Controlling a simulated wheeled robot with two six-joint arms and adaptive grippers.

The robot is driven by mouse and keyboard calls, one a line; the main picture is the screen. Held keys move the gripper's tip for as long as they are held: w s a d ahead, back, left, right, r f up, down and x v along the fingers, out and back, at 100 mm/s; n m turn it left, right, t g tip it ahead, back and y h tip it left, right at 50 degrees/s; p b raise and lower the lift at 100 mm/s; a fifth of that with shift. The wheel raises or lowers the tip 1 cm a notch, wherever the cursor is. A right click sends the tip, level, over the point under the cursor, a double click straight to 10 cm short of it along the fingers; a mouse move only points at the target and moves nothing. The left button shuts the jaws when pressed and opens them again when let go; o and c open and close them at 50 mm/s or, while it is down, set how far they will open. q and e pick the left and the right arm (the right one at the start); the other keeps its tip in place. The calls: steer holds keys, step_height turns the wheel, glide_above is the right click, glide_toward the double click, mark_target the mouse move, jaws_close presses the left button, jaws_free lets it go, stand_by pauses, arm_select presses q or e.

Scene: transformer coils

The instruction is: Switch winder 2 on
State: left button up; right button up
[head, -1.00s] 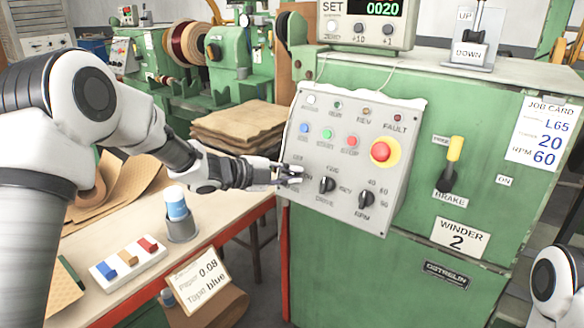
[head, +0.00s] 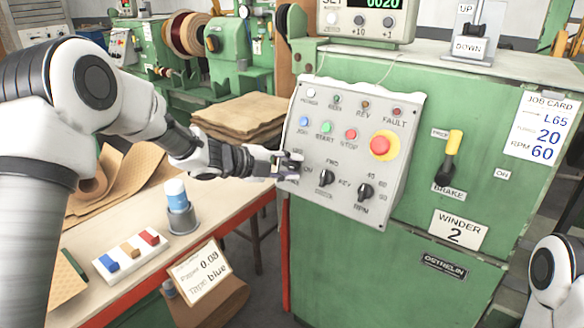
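Winder 2 is the green cabinet (head: 400,255) with a "WINDER 2" plate (head: 458,230). Its grey control panel (head: 330,206) has a row of small lamps along the top, none clearly lit. Below are a blue button (head: 304,122), a green start button (head: 327,127), a red stop button (head: 351,134) and a large red button on yellow (head: 381,146). Two black knobs, direction (head: 326,178) and RPM (head: 365,192), sit lower. My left gripper (head: 292,167) is at the panel's lower left edge, covering the control there; contact and finger opening are unclear. My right gripper is out of view.
A counter box (head: 358,24) reading 0020 stands on the cabinet. A brake lever (head: 450,157) with a yellow grip is right of the panel.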

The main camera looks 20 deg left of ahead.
arm_select(q)
steer(key=shift+w+a+f, duration=0.25)
steer(key=shift+a+f, duration=0.15)
steer(key=shift+s+d+r, duration=0.2)
steer(key=v, duration=1.2)
steer(key=shift+f, duration=0.15)
